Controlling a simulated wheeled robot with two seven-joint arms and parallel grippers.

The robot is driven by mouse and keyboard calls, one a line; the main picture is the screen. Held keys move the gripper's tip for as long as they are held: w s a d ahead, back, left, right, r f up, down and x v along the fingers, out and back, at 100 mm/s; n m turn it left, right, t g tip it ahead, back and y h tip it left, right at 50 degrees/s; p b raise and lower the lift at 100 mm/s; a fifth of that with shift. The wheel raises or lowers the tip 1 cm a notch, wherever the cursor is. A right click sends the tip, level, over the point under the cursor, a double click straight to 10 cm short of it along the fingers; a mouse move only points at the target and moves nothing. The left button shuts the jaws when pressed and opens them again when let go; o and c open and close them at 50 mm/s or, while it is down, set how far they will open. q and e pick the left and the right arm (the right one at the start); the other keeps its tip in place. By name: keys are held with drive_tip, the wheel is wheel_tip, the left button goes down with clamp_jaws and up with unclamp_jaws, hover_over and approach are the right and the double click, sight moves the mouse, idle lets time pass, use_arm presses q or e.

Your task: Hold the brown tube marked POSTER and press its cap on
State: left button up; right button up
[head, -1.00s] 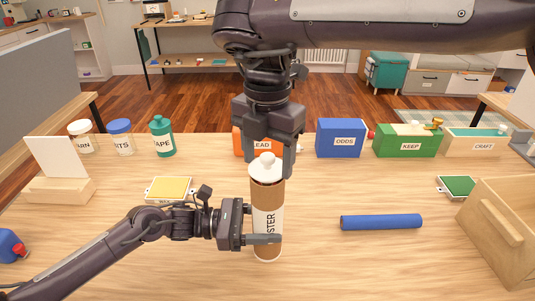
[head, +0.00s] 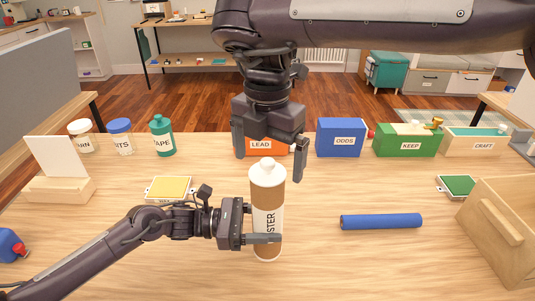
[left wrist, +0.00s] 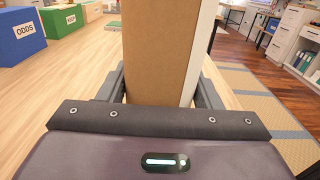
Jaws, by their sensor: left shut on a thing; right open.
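The brown tube (head: 267,205) stands upright on the table, with a white label ending in "STER" on its side. Its white cap (head: 267,178), with a small knob, sits on the top end; I cannot tell how tightly it is seated. My left gripper (head: 262,238) is shut around the tube's lower part. In the left wrist view the tube (left wrist: 160,50) stands between the fingers, with the white label edge at right. My right gripper (head: 269,166) points down over the cap, open, with its fingers spread wide on either side and apart from it.
A blue roll (head: 381,222) lies to the right, and a yellow pad (head: 170,188) to the left. Behind stand an orange LEAD box (head: 262,146), a blue ODDS box (head: 340,138) and a green KEEP box (head: 405,142). A wooden bin (head: 505,235) is at the right edge.

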drive_tip(key=shift+r, duration=0.1)
drive_tip(key=shift+r, duration=3.45)
drive_tip(key=shift+c, duration=0.3)
clamp_jaws()
drive_tip(key=shift+f, duration=0.15)
drive_tip(key=shift+f, duration=2.1)
drive_tip(key=shift+f, duration=0.25)
